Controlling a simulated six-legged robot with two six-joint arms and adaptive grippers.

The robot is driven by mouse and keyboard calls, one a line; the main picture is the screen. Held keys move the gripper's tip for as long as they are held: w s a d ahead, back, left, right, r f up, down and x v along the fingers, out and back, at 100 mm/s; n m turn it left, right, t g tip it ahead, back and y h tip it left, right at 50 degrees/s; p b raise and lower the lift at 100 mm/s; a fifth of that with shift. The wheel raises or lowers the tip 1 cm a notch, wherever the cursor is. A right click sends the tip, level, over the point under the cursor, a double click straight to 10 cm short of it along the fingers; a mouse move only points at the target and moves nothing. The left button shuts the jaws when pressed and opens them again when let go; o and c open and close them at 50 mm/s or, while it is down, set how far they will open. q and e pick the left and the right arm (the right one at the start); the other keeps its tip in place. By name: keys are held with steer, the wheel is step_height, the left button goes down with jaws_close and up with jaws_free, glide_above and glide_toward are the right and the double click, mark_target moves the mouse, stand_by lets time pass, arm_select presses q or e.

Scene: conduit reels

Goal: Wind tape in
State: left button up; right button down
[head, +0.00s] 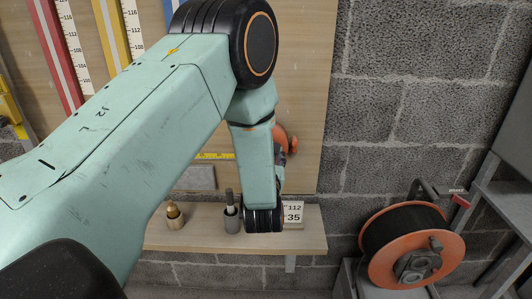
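A strip of yellow tape (215,156) with dark marks lies level across the wooden board, and its right end runs behind my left arm. A round orange part (286,140), perhaps the tape's reel, shows partly past the right side of my forearm. A small dark and grey piece just below it may be part of my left gripper (281,158). My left arm crosses the view from the left and hides most of this spot, so the fingers and any contact are hidden. My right gripper is out of view.
A wooden shelf (190,239) below the board holds a brass plumb bob (174,215), a grey cup (232,221) and a number card (293,214). A large orange and black reel (412,250) stands at right. Tall rulers (75,45) hang at upper left.

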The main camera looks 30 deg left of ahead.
arm_select(q)
steer(key=shift+s+a+f+n+p, duration=0.1)
steer(key=shift+n+p, duration=2.65)
steer(key=shift+n, duration=5)
steer(key=shift+f+n+p, duration=0.1)
steer(key=shift+n+p, duration=2.6)
steer(key=shift+n, duration=5.05)
steer(key=o, duration=1.2)
